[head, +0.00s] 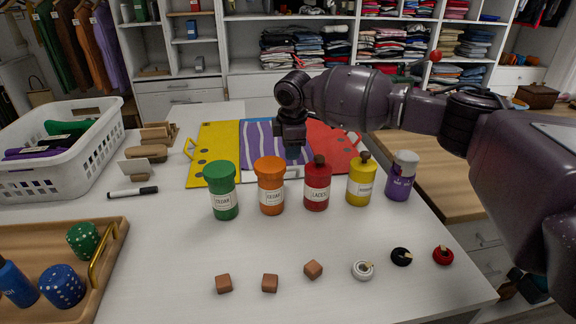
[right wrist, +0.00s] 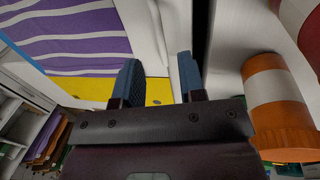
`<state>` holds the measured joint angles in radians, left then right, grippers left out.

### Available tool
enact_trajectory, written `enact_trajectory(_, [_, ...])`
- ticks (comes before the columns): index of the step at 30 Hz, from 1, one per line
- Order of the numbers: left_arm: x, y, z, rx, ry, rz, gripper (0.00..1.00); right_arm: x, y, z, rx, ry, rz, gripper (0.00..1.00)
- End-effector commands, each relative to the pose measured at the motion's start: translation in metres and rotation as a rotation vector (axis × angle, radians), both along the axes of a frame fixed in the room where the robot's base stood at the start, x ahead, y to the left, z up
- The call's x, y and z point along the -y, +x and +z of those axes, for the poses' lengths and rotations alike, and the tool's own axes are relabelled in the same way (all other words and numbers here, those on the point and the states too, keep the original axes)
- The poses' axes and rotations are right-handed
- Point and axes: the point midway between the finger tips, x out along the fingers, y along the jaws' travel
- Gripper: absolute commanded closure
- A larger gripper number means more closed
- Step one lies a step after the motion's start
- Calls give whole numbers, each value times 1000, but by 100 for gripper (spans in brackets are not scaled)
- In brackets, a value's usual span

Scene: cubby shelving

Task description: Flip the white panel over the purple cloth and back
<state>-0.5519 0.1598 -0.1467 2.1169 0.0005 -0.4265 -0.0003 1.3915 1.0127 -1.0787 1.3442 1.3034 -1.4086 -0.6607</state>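The purple cloth (head: 260,148) has white stripes and lies flat on the folding board, between its yellow panel (head: 212,150) and red panel (head: 335,143). It also shows in the right wrist view (right wrist: 75,35). A pale strip of the white panel (head: 290,173) shows at the cloth's front edge, behind the jars. My right gripper (head: 292,150) points down over the front right part of the cloth. In the right wrist view its fingers (right wrist: 158,80) are apart, with a pale edge between or beneath them; contact is unclear. My left gripper is out of view.
A row of jars stands just in front of the board; the orange jar (head: 270,186) is close to my right gripper, also in the right wrist view (right wrist: 278,100). A white basket (head: 60,150) and wooden tray (head: 100,270) stand left. Small blocks and rings lie in front.

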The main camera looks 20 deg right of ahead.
Motion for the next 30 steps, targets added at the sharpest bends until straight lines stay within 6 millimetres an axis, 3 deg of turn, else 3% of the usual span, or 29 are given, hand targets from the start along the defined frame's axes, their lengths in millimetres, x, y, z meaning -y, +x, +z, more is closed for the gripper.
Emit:
enact_trajectory(1, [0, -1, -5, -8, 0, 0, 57, 0, 2, -16, -9, -1, 0, 63])
enact_trajectory(9, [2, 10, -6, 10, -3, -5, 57, 3, 9, -54, -6, 0, 0, 63])
enact_trajectory(15, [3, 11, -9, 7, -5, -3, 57, 3, 12, -64, -3, 0, 0, 63])
enact_trajectory(24, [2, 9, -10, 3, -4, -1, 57, 3, 12, -64, -1, 0, 0, 63])
enact_trajectory(25, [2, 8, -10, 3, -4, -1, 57, 3, 12, -64, -1, 0, 0, 64])
enact_trajectory(30, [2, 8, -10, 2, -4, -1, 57, 3, 12, -64, -1, 0, 0, 91])
